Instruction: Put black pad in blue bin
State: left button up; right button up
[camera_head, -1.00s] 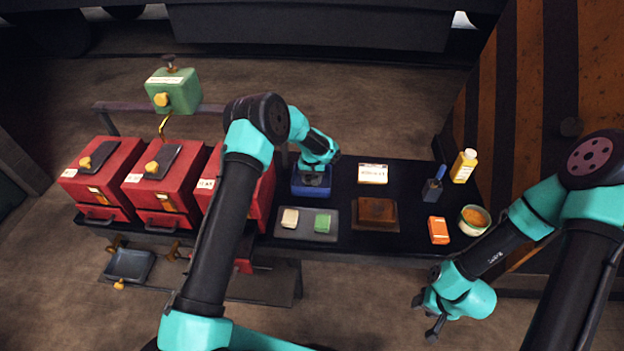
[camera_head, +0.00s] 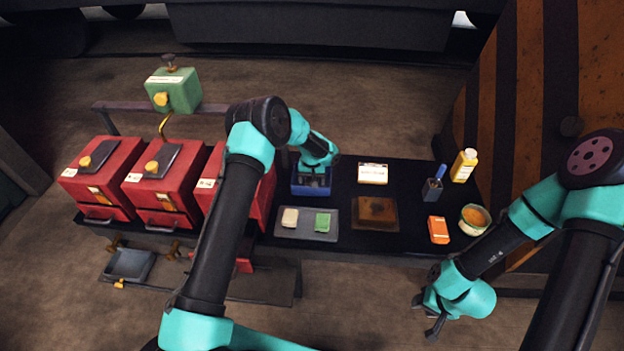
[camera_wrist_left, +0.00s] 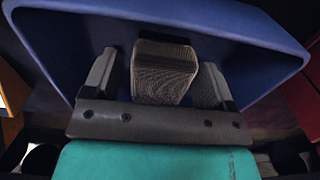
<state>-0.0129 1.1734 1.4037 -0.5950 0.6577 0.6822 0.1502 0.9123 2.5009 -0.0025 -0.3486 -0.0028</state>
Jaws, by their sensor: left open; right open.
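The blue bin (camera_head: 312,190) stands on the black table, behind the grey tray. It also fills much of the left wrist view (camera_wrist_left: 235,22). My left gripper (camera_wrist_left: 160,60) is over or in the bin with its fingers apart. A dark, ribbed block, which looks like the black pad (camera_wrist_left: 163,75), shows between the fingers against the bin's inside. A gap shows between it and the left finger. In the head view my left forearm hides most of that gripper and the pad. My right gripper (camera_head: 434,318) is open and empty, in front of the table's right part.
A grey tray (camera_head: 300,234) holds a cream pad (camera_head: 290,217) and a green pad (camera_head: 323,222). Beside it are a brown block (camera_head: 376,212), a white labelled box (camera_head: 373,173), an orange box (camera_head: 438,230), a bowl (camera_head: 474,219) and a yellow bottle (camera_head: 464,165). Red boxes (camera_head: 165,185) stand left.

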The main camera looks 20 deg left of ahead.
pick_arm(q)
notch_tip(320, 180, up, 12)
jog(key=shift+r, duration=0.15)
dwell(0.5)
